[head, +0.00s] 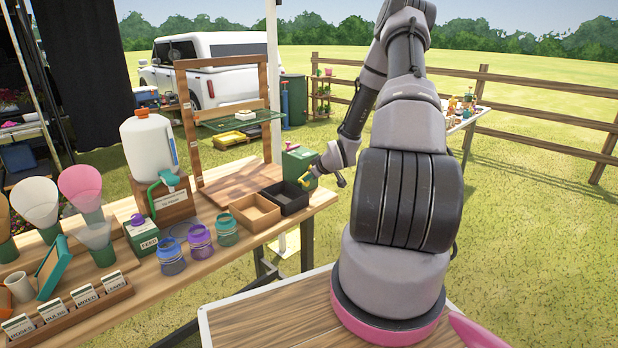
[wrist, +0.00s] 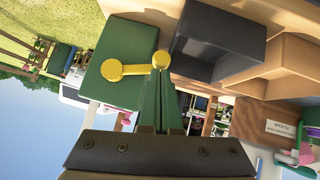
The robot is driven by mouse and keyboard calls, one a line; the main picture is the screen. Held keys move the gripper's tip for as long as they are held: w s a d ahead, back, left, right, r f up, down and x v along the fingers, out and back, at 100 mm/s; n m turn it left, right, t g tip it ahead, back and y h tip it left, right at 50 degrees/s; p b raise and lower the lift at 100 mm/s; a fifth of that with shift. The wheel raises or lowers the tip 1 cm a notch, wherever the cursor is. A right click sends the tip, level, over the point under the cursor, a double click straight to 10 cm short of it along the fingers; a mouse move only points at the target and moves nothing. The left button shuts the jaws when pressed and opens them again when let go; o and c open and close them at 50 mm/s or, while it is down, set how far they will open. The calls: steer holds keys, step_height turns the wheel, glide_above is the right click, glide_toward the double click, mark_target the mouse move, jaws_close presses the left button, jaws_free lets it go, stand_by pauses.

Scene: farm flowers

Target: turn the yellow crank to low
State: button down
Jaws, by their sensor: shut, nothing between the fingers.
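The yellow crank (wrist: 135,67) is on the face of a green box (wrist: 125,38) in the wrist view. One round end lies at the left and the other at the right, by my fingertips. In the head view the crank (head: 306,181) is small, at the front of the green box (head: 297,160). My gripper (wrist: 161,73) is shut and empty, its tips overlapping the crank's right end in the picture. I cannot tell whether they touch. In the head view my gripper (head: 313,174) is beside the box. No low mark is readable.
A black tray (head: 287,196) and a wooden tray (head: 255,212) stand close to the green box on the wooden table. Several jars, a white jug (head: 147,146) and paper cones stand further left. Open grass lies to the right, beyond my arm.

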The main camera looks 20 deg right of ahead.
steer(key=shift+f, duration=0.15)
steer(key=shift+a+f+n+t+h, duration=0.15)
steer(key=shift+f+n+t+h, duration=0.3)
steer(key=shift+f+h, duration=0.25)
steer(key=shift+f, duration=0.2)
steer(key=shift+d+f, duration=0.25)
steer(key=shift+f, duration=0.45)
steer(key=shift+d+f, duration=0.25)
steer(key=shift+f, duration=0.4)
steer(key=shift+w, duration=0.1)
